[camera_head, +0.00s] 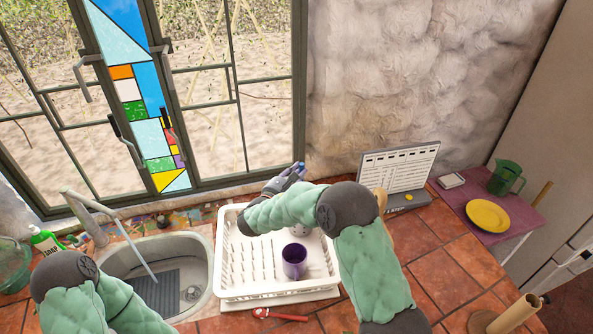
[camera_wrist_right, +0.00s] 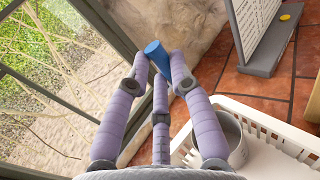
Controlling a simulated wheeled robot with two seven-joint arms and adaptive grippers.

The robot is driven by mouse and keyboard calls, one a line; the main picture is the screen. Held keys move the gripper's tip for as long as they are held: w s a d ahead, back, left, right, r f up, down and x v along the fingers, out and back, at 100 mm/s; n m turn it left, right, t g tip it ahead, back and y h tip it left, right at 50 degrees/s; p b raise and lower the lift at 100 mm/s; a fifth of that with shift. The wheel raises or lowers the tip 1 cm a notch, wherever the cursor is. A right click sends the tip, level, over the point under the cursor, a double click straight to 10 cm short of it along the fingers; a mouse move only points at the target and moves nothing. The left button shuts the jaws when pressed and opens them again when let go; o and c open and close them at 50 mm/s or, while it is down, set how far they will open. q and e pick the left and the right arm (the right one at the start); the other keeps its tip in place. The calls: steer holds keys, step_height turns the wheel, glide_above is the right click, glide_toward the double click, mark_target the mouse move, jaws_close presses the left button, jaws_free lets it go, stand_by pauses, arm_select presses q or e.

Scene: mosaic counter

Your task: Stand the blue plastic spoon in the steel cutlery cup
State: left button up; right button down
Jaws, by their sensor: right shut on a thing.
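My right gripper (camera_head: 286,177) is above the back edge of the white dish rack, by the window. Its fingers, large in the wrist view (camera_wrist_right: 165,75), are shut on the blue plastic spoon. Only a short blue end of the spoon (camera_wrist_right: 157,55) sticks out past the fingertips; it also shows in the head view (camera_head: 301,166). The rest of it is hidden. A grey cup, apparently the steel cutlery cup (camera_wrist_right: 238,142), stands in the rack below and right of the fingers in the wrist view. My arm mostly covers it in the head view. My left gripper is out of frame.
The white dish rack (camera_head: 232,292) holds a purple mug (camera_head: 294,262). A sink with a tap (camera_head: 190,293) lies to its left. A red-handled item (camera_head: 278,314) lies in front. A white board (camera_head: 398,168) stands behind right. A yellow plate (camera_head: 487,216) and green jug (camera_head: 506,178) are farther right.

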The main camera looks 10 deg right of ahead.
step_height(320, 180, down, 9)
steer(key=b, duration=0.6)
steer(key=shift+f+b, duration=0.2)
steer(key=shift+b, duration=0.2)
steer(key=c, duration=1)
jaws_free()
steer(key=v, duration=1.2)
